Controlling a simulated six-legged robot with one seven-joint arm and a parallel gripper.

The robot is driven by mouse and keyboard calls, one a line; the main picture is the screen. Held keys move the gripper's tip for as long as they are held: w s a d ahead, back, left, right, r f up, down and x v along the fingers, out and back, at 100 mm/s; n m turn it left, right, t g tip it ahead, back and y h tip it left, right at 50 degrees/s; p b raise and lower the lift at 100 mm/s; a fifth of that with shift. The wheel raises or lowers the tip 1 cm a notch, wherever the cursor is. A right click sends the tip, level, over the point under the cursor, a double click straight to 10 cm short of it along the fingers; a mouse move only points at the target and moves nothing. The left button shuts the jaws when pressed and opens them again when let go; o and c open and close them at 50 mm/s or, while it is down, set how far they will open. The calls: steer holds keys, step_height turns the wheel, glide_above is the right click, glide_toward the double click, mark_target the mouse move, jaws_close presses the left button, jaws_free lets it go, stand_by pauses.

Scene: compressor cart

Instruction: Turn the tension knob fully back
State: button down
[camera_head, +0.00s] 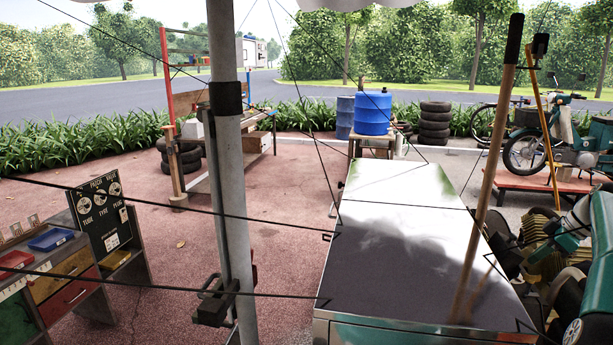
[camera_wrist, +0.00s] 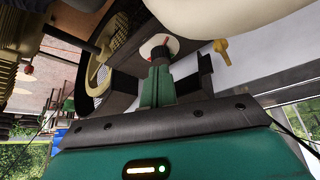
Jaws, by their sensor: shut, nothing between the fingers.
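In the wrist view my gripper (camera_wrist: 158,60) is shut, its green fingers together and their dark tips pointing up the picture. The tips lie in front of a round white disc (camera_wrist: 159,47) with a small red mark. This disc may belong to the tension knob, but the fingers cover part of it and I cannot tell whether they touch it. A spoked flywheel (camera_wrist: 100,70) is to the left. A brass valve (camera_wrist: 222,48) is to the right, below a cream tank (camera_wrist: 225,14). In the head view the compressor (camera_head: 545,245) is at the right edge, and the knob cannot be made out.
A grey post (camera_head: 230,190) crosses the head view. Red paving (camera_head: 180,260) is open between. In the wrist view the tank and flywheel crowd the fingers.

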steer(key=shift+s+a+f, duration=0.15)
steer(key=shift+a+f, duration=0.05)
steer(key=shift+f, duration=0.4)
steer(key=shift+s+a+f, duration=0.15)
steer(key=shift+f, duration=0.5)
steer(key=shift+s+a+f, duration=0.15)
steer(key=shift+a+f, duration=0.05)
steer(key=shift+f, duration=0.4)
steer(key=shift+w+a, duration=0.1)
steer(key=shift+w, duration=0.25)
steer(key=shift+w+d, duration=0.2)
steer(key=shift+d, duration=0.15)
steer(key=shift+w+d, duration=0.2)
steer(key=shift+w, duration=0.05)
steer(key=shift+w+d, duration=0.1)
steer(key=shift+d, duration=0.15)
steer(key=shift+s+d, duration=0.2)
steer(key=shift+s, duration=0.05)
